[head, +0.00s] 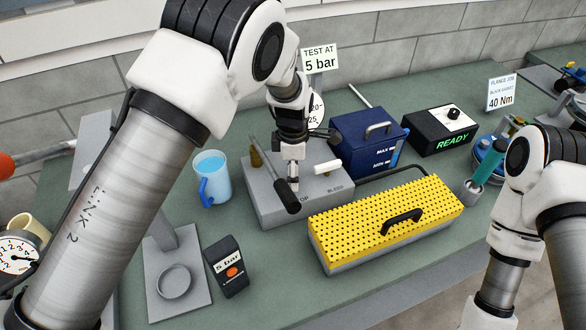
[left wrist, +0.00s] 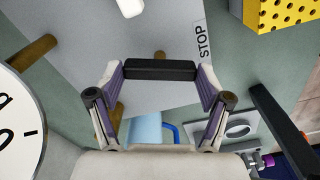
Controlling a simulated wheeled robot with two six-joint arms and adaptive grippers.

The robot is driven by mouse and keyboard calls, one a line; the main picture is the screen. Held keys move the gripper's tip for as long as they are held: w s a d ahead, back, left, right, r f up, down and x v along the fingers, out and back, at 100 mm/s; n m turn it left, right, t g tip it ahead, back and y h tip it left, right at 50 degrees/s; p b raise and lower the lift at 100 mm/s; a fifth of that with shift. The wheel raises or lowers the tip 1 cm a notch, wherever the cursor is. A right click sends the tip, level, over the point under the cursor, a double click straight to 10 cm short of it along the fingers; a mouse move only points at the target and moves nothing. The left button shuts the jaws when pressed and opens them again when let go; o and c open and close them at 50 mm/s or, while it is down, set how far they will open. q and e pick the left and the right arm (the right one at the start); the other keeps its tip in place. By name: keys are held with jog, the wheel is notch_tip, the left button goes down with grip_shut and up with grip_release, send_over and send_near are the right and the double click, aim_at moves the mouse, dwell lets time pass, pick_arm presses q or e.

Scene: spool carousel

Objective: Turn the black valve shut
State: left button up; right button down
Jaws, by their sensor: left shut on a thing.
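The black valve handle (head: 287,197) is a thick black grip at the front of a grey block (head: 262,212), beside lettering that reads STOP in the left wrist view. My left gripper (head: 293,181) reaches down onto it from above. In the left wrist view the black handle (left wrist: 160,69) lies crosswise between the two purple-padded fingers of my left gripper (left wrist: 161,80), which are shut on it. A white handle (head: 328,167) sits to the right on the same block, near the word BLEED. My right gripper is outside the head view.
A yellow perforated cover (head: 350,228) stands close in front and right of the block. A blue mug (head: 211,178) is to its left, a blue tank (head: 350,133) behind. A black box showing READY (head: 450,141) stands farther right.

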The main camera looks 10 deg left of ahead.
pick_arm(q)
jog(key=m+p, duration=0.1)
jog(key=m, duration=0.6)
jog(key=shift+s+f, duration=0.15)
jog(key=m+p, duration=0.1)
jog(key=m, duration=0.5)
jog(key=shift+m, duration=0.4)
jog(key=o, duration=1.1)
